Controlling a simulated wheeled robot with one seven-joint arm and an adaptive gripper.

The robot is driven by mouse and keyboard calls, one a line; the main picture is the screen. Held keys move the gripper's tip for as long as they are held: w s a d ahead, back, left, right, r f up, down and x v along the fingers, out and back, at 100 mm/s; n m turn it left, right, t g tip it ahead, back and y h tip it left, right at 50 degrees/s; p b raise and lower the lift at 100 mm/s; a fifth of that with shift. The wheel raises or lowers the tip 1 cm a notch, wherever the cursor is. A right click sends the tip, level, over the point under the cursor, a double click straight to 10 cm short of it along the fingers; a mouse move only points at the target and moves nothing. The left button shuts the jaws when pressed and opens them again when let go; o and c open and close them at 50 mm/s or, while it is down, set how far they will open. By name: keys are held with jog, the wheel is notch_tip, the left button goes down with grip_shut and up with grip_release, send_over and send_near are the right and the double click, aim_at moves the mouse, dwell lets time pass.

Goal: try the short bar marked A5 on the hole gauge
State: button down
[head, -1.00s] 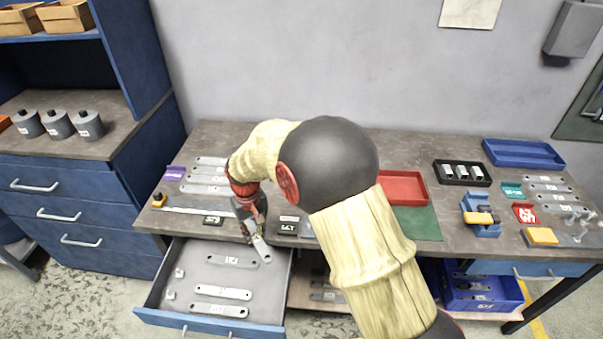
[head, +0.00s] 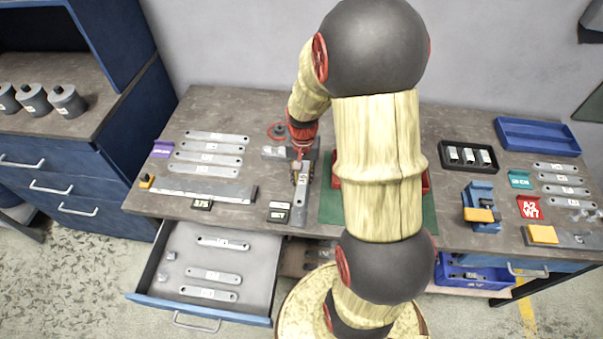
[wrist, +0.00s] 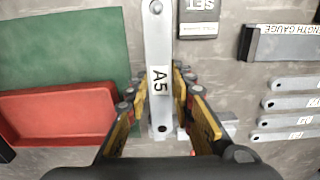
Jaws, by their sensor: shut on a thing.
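The short bar marked A5 (wrist: 158,50) is pale grey metal with a hole near each end. My gripper (wrist: 157,88) is shut on it, one finger on each side near the A5 label. In the head view, my gripper (head: 300,174) holds the bar (head: 301,198) over the bench, left of the green mat.
The length gauge (head: 205,188) and several bars (head: 210,148) lie to the left. Small sign plates (head: 278,212) sit beside the held bar. A red tray (wrist: 60,112) lies on the green mat (wrist: 65,45). The open drawer (head: 262,290) below holds more bars.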

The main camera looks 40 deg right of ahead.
jog(key=shift+f+b, duration=1.7)
jog(key=shift+f, duration=0.5)
jog(key=shift+a+f+b, duration=0.1)
jog(key=shift+f+b, duration=0.65)
jog(key=shift+f, duration=0.7)
dwell(1.3)
jog(key=c, duration=1.5)
grip_release()
jog(key=shift+o, duration=0.2)
notch_tip(320, 180, up, 12)
jog(key=shift+f, duration=0.1)
